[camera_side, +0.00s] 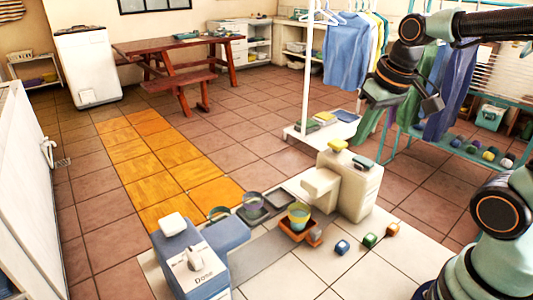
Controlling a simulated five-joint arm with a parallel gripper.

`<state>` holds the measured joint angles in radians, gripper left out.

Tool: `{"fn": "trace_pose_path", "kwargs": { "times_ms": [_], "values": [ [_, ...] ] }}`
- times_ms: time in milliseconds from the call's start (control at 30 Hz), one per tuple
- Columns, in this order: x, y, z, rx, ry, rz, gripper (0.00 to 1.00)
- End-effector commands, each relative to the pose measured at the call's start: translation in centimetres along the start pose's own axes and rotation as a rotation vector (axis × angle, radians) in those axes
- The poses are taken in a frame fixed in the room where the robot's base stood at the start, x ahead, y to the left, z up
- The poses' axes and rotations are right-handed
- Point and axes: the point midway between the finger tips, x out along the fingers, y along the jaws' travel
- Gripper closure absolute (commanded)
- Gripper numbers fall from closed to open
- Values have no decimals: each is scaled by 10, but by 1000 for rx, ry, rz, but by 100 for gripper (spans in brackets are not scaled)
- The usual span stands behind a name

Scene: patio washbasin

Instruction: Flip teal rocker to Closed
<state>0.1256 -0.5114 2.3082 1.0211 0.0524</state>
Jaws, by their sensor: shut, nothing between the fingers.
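A small teal piece (363,163), which looks like the teal rocker, sits on top of a cream block (357,192) right of centre. It is too small for me to read any label or tell which way it is tipped. A yellow-topped piece (338,145) sits beside it on the same block. My gripper (400,98) hangs from the upper right, above and to the right of the teal piece and apart from it. It is shut and empty.
Several cups and an orange tray (297,232) lie left of the cream block. Small coloured cubes (370,240) lie on the pale floor. A white pole (308,70) and hanging clothes (347,50) stand behind.

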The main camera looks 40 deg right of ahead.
Motion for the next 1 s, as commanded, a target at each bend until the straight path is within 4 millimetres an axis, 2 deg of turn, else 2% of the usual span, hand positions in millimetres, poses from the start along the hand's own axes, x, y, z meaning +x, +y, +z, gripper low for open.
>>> {"fn": "trace_pose_path", "kwargs": {
  "times_ms": [100, 233, 667, 867, 1000],
  "values": [
    [-4, -19, 12, -89, 88, -28, 100],
    [-4, -31, 19, -146, 144, -47, 100],
    [-4, -35, 22, -165, 166, -54, 100],
    [-10, -26, 11, -29, 119, -44, 100],
    [-19, -12, -8, 213, 42, -20, 100]
  ]
}}
